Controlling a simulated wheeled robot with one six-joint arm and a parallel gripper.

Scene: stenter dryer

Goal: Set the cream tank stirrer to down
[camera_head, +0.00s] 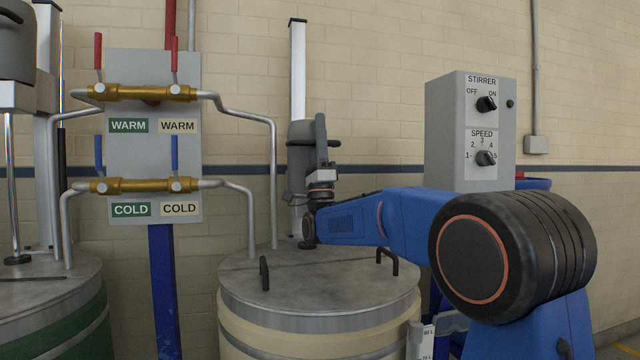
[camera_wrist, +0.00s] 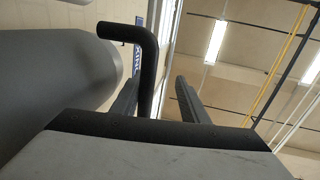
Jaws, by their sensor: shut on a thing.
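The cream tank (camera_head: 300,345) stands in the middle of the head view under a grey metal lid. Its stirrer (camera_head: 297,133) has a dark grey motor housing on a pale upright column, low above the lid. My gripper (camera_head: 322,150) points up beside the housing and partly hides it. In the wrist view, a black bent handle (camera_wrist: 148,45) stands between the fingers of my gripper (camera_wrist: 158,92), beside the grey rounded housing (camera_wrist: 55,85). My gripper is shut on this handle. The stirrer's lower end is mostly hidden behind my arm.
Two black lid handles (camera_head: 264,273) stick up from the lid. Warm and cold pipes with a valve panel (camera_head: 153,75) stand left of the stirrer. A grey stirrer control box (camera_head: 447,130) is at right. The green tank (camera_head: 75,335) is at far left.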

